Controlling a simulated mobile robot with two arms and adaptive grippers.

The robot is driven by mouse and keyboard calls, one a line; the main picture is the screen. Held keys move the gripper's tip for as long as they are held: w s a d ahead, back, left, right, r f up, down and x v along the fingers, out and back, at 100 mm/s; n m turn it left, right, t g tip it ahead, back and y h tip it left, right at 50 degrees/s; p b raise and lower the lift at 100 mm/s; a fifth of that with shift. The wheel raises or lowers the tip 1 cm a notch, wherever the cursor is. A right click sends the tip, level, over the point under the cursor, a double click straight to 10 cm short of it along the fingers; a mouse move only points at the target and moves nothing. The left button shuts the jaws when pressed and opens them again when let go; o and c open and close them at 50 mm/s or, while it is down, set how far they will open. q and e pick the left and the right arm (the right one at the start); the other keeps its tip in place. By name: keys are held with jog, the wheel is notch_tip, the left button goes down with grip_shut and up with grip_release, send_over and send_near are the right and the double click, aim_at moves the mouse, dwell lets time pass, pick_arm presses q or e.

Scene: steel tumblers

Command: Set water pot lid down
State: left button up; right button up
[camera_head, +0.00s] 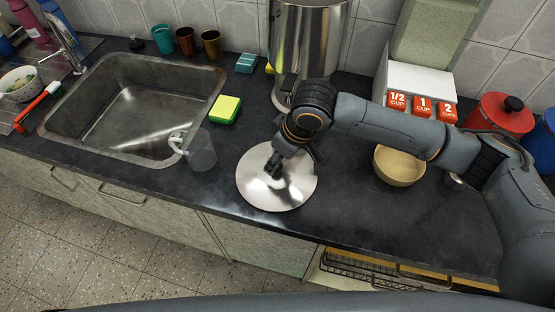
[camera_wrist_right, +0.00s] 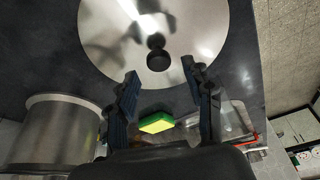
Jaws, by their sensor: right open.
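The round steel water pot lid (camera_head: 296,188) lies on the dark counter near its front edge, to the right of the sink. It also fills the top of the right wrist view (camera_wrist_right: 205,35), where its black knob (camera_wrist_right: 156,59) shows in the middle. My right gripper (camera_head: 275,163) is over the lid. In the right wrist view its two fingers (camera_wrist_right: 160,70) are spread, with the knob just beyond the tips and between them. The tall steel water pot (camera_head: 308,40) stands behind the lid against the wall. My left gripper is not in view.
A clear cup (camera_head: 201,152) stands left of the lid, beside the sink (camera_head: 135,105). A green and yellow sponge (camera_head: 225,110) lies behind it. A wooden bowl (camera_head: 398,166) sits to the right under my right arm. The counter's front edge is close to the lid.

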aim_at(289, 179)
jog(key=v, duration=0.9)
jog(key=shift+r, duration=0.3)
